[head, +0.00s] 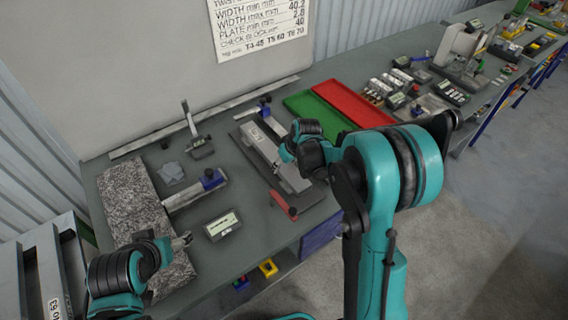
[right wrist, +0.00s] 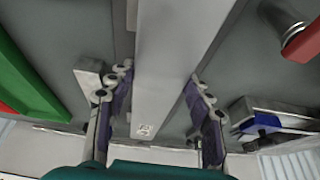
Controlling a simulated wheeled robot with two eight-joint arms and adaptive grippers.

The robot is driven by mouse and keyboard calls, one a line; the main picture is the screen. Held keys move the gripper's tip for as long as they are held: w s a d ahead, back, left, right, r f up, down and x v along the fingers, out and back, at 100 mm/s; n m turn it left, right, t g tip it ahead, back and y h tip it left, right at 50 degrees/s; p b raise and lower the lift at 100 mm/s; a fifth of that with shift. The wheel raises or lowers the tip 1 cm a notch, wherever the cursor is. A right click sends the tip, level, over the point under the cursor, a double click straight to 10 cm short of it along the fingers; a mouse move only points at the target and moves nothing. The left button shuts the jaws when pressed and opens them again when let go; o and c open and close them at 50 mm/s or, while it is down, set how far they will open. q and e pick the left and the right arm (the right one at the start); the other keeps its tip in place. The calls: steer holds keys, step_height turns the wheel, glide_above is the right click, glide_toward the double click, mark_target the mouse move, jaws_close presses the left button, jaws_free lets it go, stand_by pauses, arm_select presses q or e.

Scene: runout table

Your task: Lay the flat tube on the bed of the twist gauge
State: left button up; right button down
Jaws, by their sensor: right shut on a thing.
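The flat tube (head: 262,146) is a long light-grey bar lying lengthwise over a dark grey plate (head: 307,199), which looks like the twist gauge's bed. My right gripper (head: 289,154) is at the tube's middle, its fingertips largely hidden in the head view. In the right wrist view, the tube (right wrist: 178,55) runs between the two fingers of my right gripper (right wrist: 160,95), which is shut on it. I cannot tell whether the tube touches the plate. My left gripper (head: 182,240) is over the front of the speckled slab, apart from the tube; its opening is unclear.
A red lever (head: 283,203) is at the plate's near end. Green (head: 318,113) and red (head: 350,104) trays lie to the right. A speckled slab (head: 128,190), a blue-ended bar (head: 195,193), an upright stand (head: 199,146) and a small display box (head: 222,226) are to the left.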

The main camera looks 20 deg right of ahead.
steer(key=c, duration=0.6)
jaws_free()
steer(key=v, duration=1.2)
arm_select(q)
step_height(320, 180, down, 5)
steer(key=b, duration=0.5)
steer(key=shift+s+f, duration=0.1)
steer(key=shift+f, duration=0.1)
arm_select(e)
steer(key=shift+s+a+f+m+t+h, duration=0.3)
steer(key=shift+s+f+m+t, duration=0.3)
steer(key=shift+s, duration=3)
steer(key=shift+s+a+f+m+t+h, duration=0.35)
steer(key=shift+s+f+m, duration=0.3)
steer(key=shift+s, duration=2.9)
steer(key=shift+s+a+f+m+t+h, duration=0.2)
steer(key=shift+s+f+m+t, duration=0.45)
steer(key=shift+s, duration=2.95)
